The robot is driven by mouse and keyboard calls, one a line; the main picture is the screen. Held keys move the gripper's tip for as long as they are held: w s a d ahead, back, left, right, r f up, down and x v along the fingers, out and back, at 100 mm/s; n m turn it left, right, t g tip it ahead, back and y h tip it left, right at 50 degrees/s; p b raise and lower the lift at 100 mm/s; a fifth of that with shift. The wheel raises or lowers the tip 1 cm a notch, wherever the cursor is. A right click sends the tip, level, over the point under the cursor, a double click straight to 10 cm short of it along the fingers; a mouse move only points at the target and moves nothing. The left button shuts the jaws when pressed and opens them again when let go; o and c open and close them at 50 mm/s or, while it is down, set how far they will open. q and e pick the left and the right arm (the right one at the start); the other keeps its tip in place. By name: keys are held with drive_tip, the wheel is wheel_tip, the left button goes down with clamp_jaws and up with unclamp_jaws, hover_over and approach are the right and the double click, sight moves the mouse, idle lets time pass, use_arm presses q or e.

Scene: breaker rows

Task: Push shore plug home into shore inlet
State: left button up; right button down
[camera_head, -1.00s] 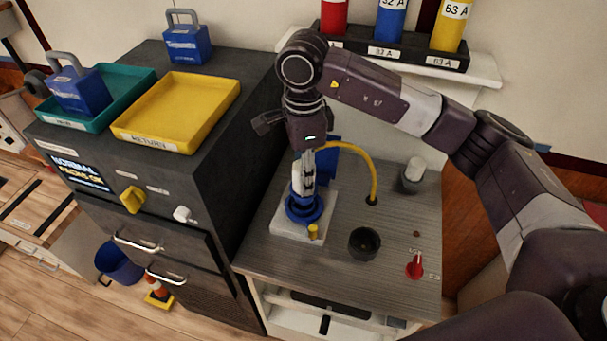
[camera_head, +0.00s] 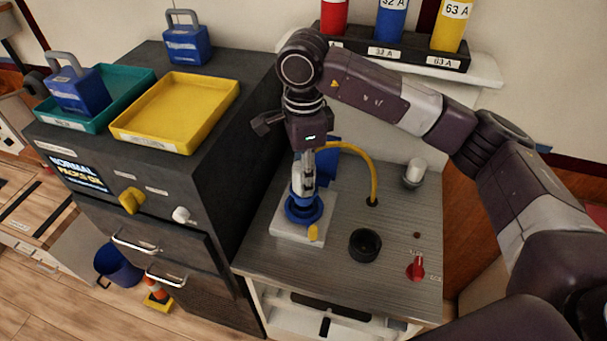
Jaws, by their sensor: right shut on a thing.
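The shore inlet (camera_head: 304,212) is a blue round socket on a pale square base on the grey counter. A blue flap, which looks like its lid, stands up behind it. The shore plug (camera_head: 297,193) is blue and sits upright at the inlet's mouth, mostly hidden by my gripper. A yellow cable (camera_head: 372,170) arcs from behind the gripper down to a hole in the counter. My right gripper (camera_head: 303,185) points down over the inlet and is shut on the plug. I cannot tell how deep the plug sits. My left gripper is not in view.
A black round cup (camera_head: 365,245), a red rotary switch (camera_head: 416,268) and a clear-topped lamp (camera_head: 414,173) stand on the counter to the right. A dark cabinet with a yellow tray (camera_head: 178,108) and a teal tray (camera_head: 92,122) rises on the left.

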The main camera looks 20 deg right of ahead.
drive_tip(key=shift+f+b, duration=2.15)
drive_tip(key=shift+f, duration=0.15)
drive_tip(key=c, duration=1.3)
unclamp_jaws()
drive_tip(key=shift+o, duration=0.2)
wheel_tip(320, 180, up, 12)
drive_tip(key=shift+r, duration=0.1)
